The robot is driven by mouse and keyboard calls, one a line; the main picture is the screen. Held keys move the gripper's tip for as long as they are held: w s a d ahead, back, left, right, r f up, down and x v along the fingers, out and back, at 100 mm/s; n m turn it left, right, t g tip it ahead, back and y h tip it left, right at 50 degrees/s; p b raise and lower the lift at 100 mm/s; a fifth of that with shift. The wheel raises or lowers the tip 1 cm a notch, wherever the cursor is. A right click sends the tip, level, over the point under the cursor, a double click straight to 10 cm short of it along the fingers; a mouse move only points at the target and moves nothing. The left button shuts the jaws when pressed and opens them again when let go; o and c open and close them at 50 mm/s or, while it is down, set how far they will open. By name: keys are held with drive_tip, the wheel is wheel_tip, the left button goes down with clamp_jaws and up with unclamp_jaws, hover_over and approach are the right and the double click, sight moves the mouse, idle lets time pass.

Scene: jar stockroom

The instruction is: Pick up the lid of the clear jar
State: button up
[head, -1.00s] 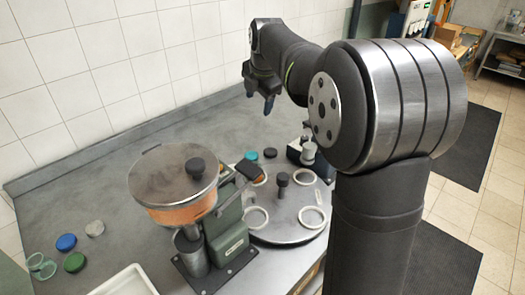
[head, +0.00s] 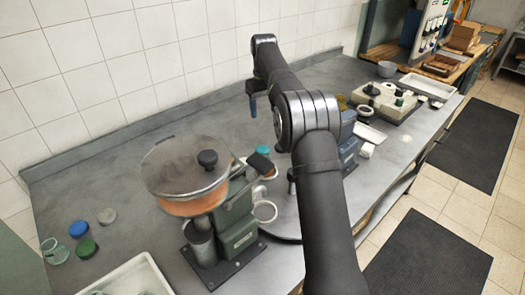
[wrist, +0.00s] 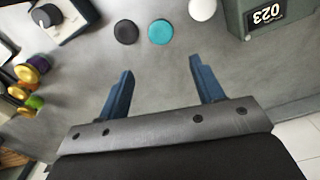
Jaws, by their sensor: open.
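A clear glass jar (head: 54,251) is at the far left of the bench in the head view. Beside it lie a blue lid (head: 79,229), a green lid (head: 87,248) and a grey lid (head: 106,216). I cannot tell which lid belongs to the clear jar. My gripper (head: 253,112) hangs over the back of the bench, far from that jar. In the wrist view my gripper (wrist: 162,68) is open, with nothing between its blue fingers. Ahead of the fingertips lie a dark lid (wrist: 126,32) and a teal lid (wrist: 161,31), apart from them. A white round thing is cut off at the top.
A green machine (head: 232,222) with a round covered hopper (head: 187,172) stands between the left lids and my arm. A white tray (head: 125,278) is at the front left. My arm hides much of the turntable. The back of the bench along the wall is clear.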

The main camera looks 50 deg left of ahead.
hover_over(263, 150)
drive_tip(key=f, duration=1.2)
drive_tip(key=shift+d+f, duration=0.1)
drive_tip(key=shift+d, duration=0.1)
drive_tip(key=shift+a+f, duration=0.15)
drive_tip(key=shift+f, duration=1.2)
drive_tip(key=shift+a+f, duration=0.15)
drive_tip(key=shift+f, duration=1.2)
drive_tip(key=shift+c, duration=0.4)
drive_tip(key=c, duration=0.6)
